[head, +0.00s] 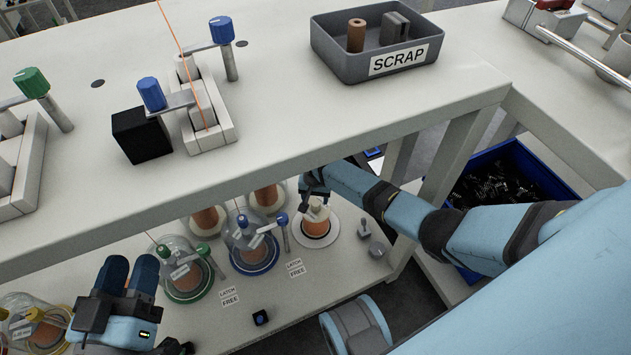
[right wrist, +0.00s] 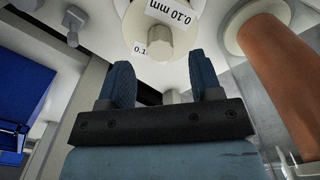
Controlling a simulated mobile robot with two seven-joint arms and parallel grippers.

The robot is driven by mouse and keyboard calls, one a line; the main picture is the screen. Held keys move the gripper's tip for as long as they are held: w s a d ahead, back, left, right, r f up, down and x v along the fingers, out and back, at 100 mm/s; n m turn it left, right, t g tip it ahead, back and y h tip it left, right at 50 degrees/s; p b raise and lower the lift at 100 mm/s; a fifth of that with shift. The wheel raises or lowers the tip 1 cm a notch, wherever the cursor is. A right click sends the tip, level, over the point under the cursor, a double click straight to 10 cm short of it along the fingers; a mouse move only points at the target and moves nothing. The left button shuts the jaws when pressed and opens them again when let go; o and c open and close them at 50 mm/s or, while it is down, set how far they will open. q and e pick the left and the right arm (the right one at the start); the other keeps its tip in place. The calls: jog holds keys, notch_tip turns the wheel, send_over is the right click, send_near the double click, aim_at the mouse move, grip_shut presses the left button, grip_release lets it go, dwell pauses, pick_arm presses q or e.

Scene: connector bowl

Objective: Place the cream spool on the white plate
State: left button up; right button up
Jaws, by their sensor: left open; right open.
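A spool (head: 315,220) with a cream flange and copper-orange winding stands on the white plate (head: 334,234) on the lower shelf. Its base is partly hard to make out. My right gripper (head: 313,192) is open just behind and above the spool's top. In the right wrist view a cream flange with a "0.10 mm" label and a central hub (right wrist: 172,42) shows beyond the open fingertips (right wrist: 165,78), with nothing held between them. My left gripper (head: 131,272) is open and empty at the lower left, near the front edge of the shelf.
The upper tabletop (head: 300,110) overhangs the shelf. A grey SCRAP bin (head: 345,68) stands on top. A blue crate (head: 560,185) is at right.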

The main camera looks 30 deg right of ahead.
pick_arm(q)
jog(key=r, duration=0.1)
jog(key=r+t+p, duration=0.1)
jog(key=r, duration=0.1)
jog(key=r+t+p, duration=0.1)
jog(key=shift+s+a+r, duration=0.2)
jog(key=shift+a+r, duration=0.05)
jog(key=shift+r, duration=0.15)
pick_arm(e)
notch_tip(320, 180, up, 7)
jog(key=shift+f, duration=0.15)
